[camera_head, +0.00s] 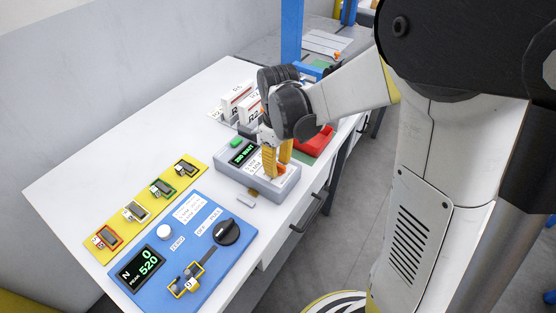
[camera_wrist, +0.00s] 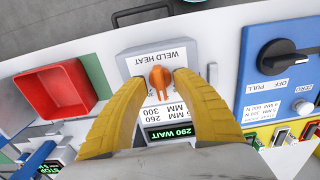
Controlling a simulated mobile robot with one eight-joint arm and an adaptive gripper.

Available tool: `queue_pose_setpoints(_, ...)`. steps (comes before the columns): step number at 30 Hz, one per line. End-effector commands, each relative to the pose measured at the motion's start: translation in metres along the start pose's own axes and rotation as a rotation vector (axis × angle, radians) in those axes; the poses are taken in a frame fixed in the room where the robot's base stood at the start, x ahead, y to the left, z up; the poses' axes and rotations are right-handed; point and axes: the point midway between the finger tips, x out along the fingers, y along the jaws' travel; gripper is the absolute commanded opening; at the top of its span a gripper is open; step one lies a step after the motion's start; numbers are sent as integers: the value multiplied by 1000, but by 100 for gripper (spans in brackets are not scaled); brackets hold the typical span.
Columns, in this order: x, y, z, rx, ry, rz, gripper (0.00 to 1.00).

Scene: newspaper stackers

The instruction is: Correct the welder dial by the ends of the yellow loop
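The welder (camera_head: 268,188) is a grey box on the white bench, with a green display and an orange dial. The wrist view shows its orange dial (camera_wrist: 160,80) beside the upside-down words WELD HEAT, and its display (camera_wrist: 168,134) reads 290 WAIT. My gripper (camera_head: 278,172) reaches down over the welder.
The puller's display (camera_head: 141,267) shows N 0, PEAK 520. It also has a black knob (camera_head: 228,231) and a white button (camera_head: 164,231). A yellow strip (camera_head: 143,199) holds several coloured-rim samples.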

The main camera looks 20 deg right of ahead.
Motion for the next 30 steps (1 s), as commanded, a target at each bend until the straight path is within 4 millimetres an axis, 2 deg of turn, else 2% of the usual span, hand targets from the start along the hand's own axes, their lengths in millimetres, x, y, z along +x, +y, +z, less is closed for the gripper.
queue_pose_setpoints(5, -21, 0, 0, 0, 0, 0, 33)
queue_pose_setpoints(12, -75, 0, 0, 0, 0, 0, 33)
queue_pose_setpoints(18, -108, 0, 0, 0, 0, 0, 33)
queue_pose_setpoints(22, -118, 0, 0, 0, 0, 0, 33)
queue_pose_setpoints(30, -119, 0, 0, 0, 0, 0, 33)
